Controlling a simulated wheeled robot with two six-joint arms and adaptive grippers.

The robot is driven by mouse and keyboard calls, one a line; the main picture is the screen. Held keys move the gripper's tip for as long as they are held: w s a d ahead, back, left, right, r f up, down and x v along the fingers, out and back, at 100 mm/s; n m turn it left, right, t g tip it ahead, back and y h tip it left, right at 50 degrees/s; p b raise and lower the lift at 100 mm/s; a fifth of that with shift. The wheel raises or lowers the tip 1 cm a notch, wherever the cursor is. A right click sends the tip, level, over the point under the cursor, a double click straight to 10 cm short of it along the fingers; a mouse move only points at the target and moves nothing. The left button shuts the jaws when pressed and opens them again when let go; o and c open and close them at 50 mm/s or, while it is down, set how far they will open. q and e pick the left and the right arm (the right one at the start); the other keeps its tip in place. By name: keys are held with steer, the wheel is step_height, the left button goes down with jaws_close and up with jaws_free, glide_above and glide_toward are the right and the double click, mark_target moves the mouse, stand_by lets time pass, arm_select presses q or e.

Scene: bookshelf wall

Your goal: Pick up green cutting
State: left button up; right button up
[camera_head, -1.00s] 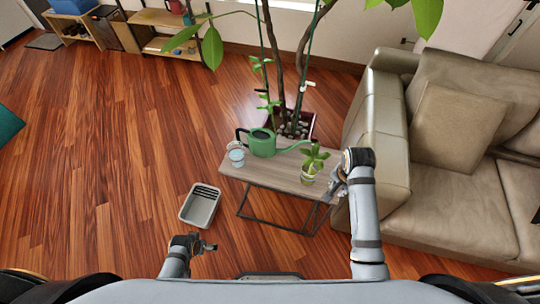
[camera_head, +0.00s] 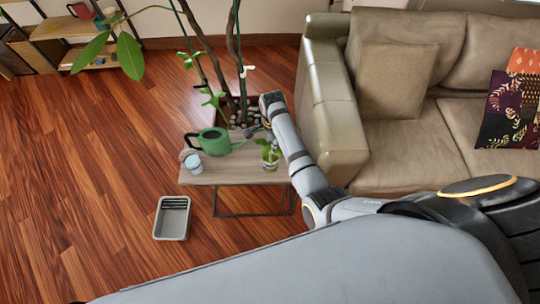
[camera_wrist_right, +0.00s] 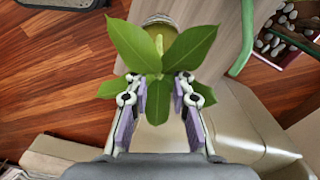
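The green cutting (camera_head: 269,152) stands in a small glass jar on the right part of the small wooden table (camera_head: 240,172). In the right wrist view its broad leaves (camera_wrist_right: 135,42) fan out ahead of my right gripper (camera_wrist_right: 162,85), with part of the jar's rim (camera_wrist_right: 160,20) beyond. The two fingers are apart, on either side of the lower leaves, and do not appear closed on anything. In the head view my right gripper (camera_head: 257,131) is small and partly hidden by its arm, just behind the cutting. My left gripper is out of view.
A green watering can (camera_head: 216,142) and a small pale blue cup (camera_head: 194,164) stand on the table's left part. A large potted plant (camera_head: 236,100) rises behind it. A beige sofa (camera_head: 330,110) stands close on the right. A grey tray (camera_head: 172,218) lies on the open floor.

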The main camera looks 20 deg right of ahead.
mark_target(271, 156)
steer(key=f, duration=0.5)
steer(key=shift+a+f+p, duration=0.15)
steer(key=shift+a+p, duration=0.15)
steer(key=shift+a, duration=0.05)
steer(key=shift+s, duration=0.1)
jaws_close()
